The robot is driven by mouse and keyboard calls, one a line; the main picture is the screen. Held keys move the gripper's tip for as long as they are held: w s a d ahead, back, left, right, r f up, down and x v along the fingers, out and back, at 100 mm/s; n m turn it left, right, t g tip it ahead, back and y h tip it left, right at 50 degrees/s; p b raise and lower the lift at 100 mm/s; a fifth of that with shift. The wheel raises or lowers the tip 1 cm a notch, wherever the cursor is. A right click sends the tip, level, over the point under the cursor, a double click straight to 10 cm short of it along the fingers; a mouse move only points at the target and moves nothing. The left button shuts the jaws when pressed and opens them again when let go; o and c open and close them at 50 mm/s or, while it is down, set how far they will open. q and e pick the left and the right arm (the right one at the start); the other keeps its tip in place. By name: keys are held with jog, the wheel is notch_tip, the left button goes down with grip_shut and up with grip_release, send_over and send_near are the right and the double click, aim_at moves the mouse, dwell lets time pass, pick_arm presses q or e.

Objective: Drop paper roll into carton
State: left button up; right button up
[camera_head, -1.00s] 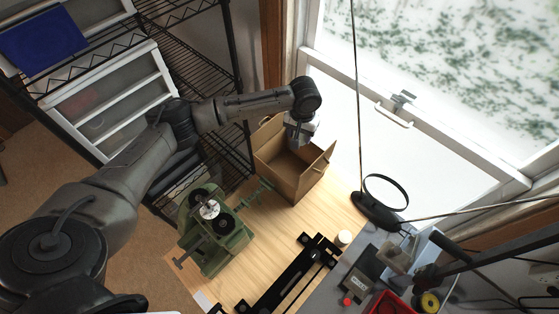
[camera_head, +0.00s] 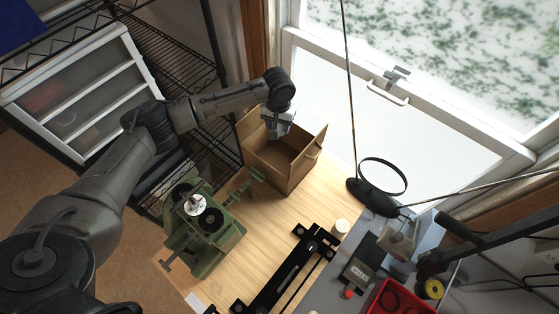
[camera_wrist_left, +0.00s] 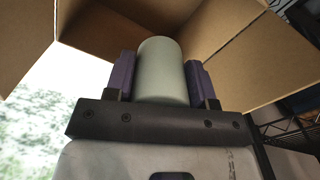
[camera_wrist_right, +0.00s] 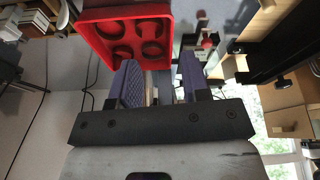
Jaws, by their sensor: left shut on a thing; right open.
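The paper roll (camera_wrist_left: 162,72) is a pale cylinder. My left gripper (camera_wrist_left: 160,75) is shut on it, with a purple pad on each side. The carton (camera_head: 288,170) is an open brown box on the wooden table, and its flaps and walls surround the roll in the left wrist view (camera_wrist_left: 225,50). In the head view my left gripper (camera_head: 277,125) points down at the carton's open top; the roll is hidden there. My right gripper (camera_wrist_right: 160,85) is open and empty in the right wrist view, close to a red tray (camera_wrist_right: 125,35). It cannot be made out in the head view.
A green machine (camera_head: 200,225) stands on the wooden table left of the carton. A black rail device (camera_head: 285,270) and a small white cylinder (camera_head: 341,227) lie nearer. A black magnifier stand (camera_head: 372,198) is right of the carton. Wire shelving (camera_head: 205,150) stands left.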

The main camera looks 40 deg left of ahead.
pick_arm(q)
jog(key=shift+f+b, duration=0.9)
jog(key=shift+f, duration=0.1)
pick_arm(e)
notch_tip(320, 180, down, 3)
jog(key=shift+r, duration=0.15)
pick_arm(q)
jog(key=o, duration=1)
pick_arm(e)
jog(key=shift+d, duration=0.15)
pick_arm(q)
jog(key=shift+o, duration=0.2)
jog(key=shift+r, duration=0.1)
notch_tip(320, 180, up, 12)
jog(key=shift+b, duration=1)
jog(key=shift+r, duration=0.85)
pick_arm(e)
jog(key=shift+f, duration=1.1)
